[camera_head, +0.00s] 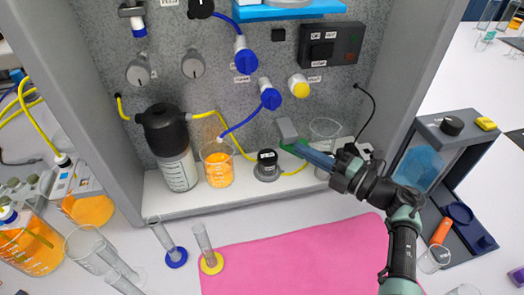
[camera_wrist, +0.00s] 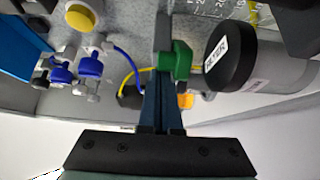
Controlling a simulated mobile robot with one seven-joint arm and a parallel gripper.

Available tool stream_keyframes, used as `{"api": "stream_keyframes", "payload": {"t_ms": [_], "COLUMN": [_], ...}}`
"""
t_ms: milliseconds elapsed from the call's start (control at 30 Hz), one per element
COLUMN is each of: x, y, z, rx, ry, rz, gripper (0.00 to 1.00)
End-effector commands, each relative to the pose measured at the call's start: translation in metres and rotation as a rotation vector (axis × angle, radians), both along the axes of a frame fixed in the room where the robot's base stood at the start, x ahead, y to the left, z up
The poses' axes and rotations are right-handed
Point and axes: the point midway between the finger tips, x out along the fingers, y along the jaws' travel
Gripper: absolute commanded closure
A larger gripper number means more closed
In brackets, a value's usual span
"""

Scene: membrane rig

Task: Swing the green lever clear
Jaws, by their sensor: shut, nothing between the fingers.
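The green lever (camera_head: 296,149) shows in the head view as a small green piece beside a grey block (camera_head: 287,130), low in front of the grey panel. In the wrist view the green lever (camera_wrist: 176,62) is a green block at the tips of my fingers, with a grey bar running up from it. My gripper (camera_head: 306,154) reaches in from the right with its blue fingers shut and nothing between them. In the wrist view my gripper (camera_wrist: 160,90) has its fingertips right at the lever's lower left side. I cannot tell whether they touch it.
A clear glass vessel (camera_head: 325,128) stands just behind my gripper. A small black-capped jar (camera_head: 267,170), a beaker of orange liquid (camera_head: 217,168) and a black-topped bottle (camera_head: 176,165) stand to the left. Blue and yellow tubes cross nearby. The pink mat (camera_head: 295,262) in front is clear.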

Motion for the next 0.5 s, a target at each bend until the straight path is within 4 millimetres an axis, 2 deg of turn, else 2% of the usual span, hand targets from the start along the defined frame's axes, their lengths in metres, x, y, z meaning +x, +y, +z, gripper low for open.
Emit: {"api": "stream_keyframes", "payload": {"t_ms": [33, 500], "x": [0.0, 0.011], "y": [-0.001, -0.017], "z": [-0.007, -0.003], "rx": [-0.002, -0.001], "ry": [-0.002, -0.004], "rz": [-0.001, -0.017], "gripper": [1.0, 1.0]}}
